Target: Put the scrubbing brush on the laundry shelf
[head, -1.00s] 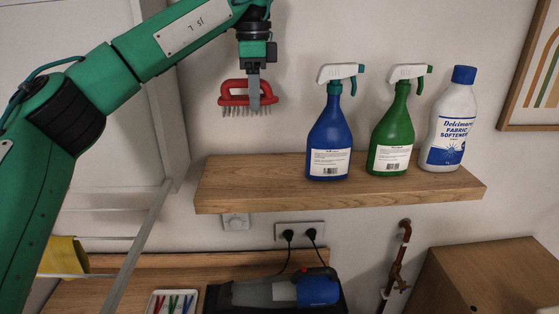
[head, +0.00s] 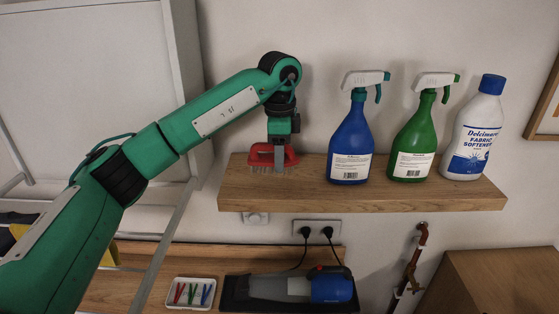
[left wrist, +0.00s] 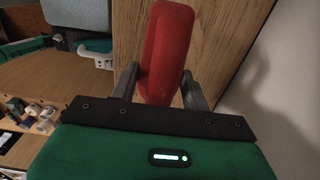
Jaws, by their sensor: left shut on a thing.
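The scrubbing brush (head: 262,156) has a red handle and pale bristles. In the head view it is at the left end of the wooden laundry shelf (head: 400,201), bristles down, at the height of the shelf's top. It looks to be at the surface, but I cannot tell whether the bristles touch it. My left gripper (head: 279,162) comes from above and is shut on the brush's handle. In the left wrist view the red handle (left wrist: 167,50) lies between the two fingers (left wrist: 160,88), with shelf wood behind it. My right gripper is not in view.
A blue spray bottle (head: 350,147), a green spray bottle (head: 414,142) and a fabric softener bottle (head: 475,135) stand on the shelf right of the brush. Free wood lies between the brush and the blue bottle. Below are a handheld vacuum (head: 290,289) and a tray of pegs (head: 172,293).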

